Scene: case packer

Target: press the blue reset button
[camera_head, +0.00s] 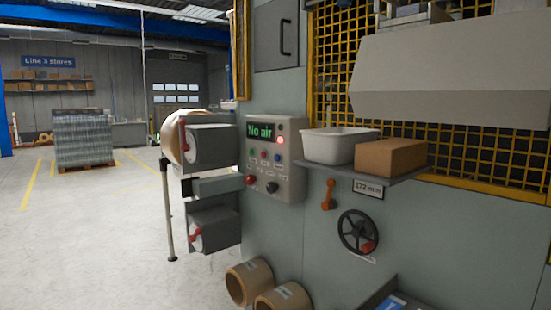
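The control panel (275,158) is a light grey box on the front of the machine, near the middle of the view. Its green display (261,130) reads "No air", and a red lamp (280,140) glows beside it. Labels under the buttons are too small to read. A red mushroom button (251,180) and a black knob (271,187) sit lower on the panel. Neither of my grippers is in view.
A shelf (408,172) right of the panel holds a white tub (340,146) and a cardboard box (391,157). Below are an orange lever (329,194) and a black handwheel (359,232). Cardboard rolls (250,281) lie at the machine's foot.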

